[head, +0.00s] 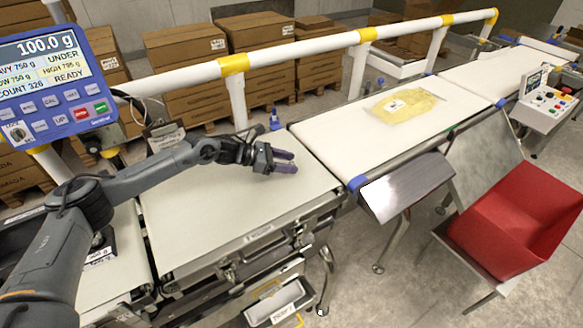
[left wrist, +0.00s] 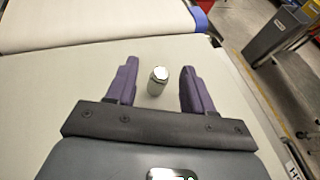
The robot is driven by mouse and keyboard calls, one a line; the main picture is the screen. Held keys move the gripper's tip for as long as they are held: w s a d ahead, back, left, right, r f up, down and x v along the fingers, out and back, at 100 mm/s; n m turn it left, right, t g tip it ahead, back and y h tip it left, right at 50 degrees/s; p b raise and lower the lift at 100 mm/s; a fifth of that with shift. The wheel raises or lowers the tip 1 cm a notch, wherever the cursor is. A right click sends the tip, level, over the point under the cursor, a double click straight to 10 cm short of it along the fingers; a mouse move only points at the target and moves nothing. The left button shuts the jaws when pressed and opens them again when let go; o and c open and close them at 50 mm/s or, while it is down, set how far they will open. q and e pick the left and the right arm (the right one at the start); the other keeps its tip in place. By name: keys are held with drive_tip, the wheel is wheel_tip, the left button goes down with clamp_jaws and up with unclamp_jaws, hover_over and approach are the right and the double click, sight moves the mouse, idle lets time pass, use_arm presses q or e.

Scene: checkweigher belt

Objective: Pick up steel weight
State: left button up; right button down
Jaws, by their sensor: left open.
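The steel weight (left wrist: 157,82) is a small shiny cylinder with a knob top. In the left wrist view it stands on the pale weighing platform (left wrist: 60,85), between the two purple fingers with a gap on each side. In the head view I cannot make it out; my left gripper seems to hide it. My left gripper (head: 287,161) is open, low over the right part of the platform (head: 215,215), fingers pointing right. My right gripper is not in view.
A blue display (head: 55,85) reading 100.0 g stands at the left. A white belt (head: 335,135) carries a yellow bag (head: 405,104). A white rail (head: 300,50) runs behind the platform. A red bin (head: 520,220) stands at the right. Most of the platform is clear.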

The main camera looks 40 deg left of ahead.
use_arm(q)
clamp_jaws()
drive_tip(key=shift+r, duration=0.2)
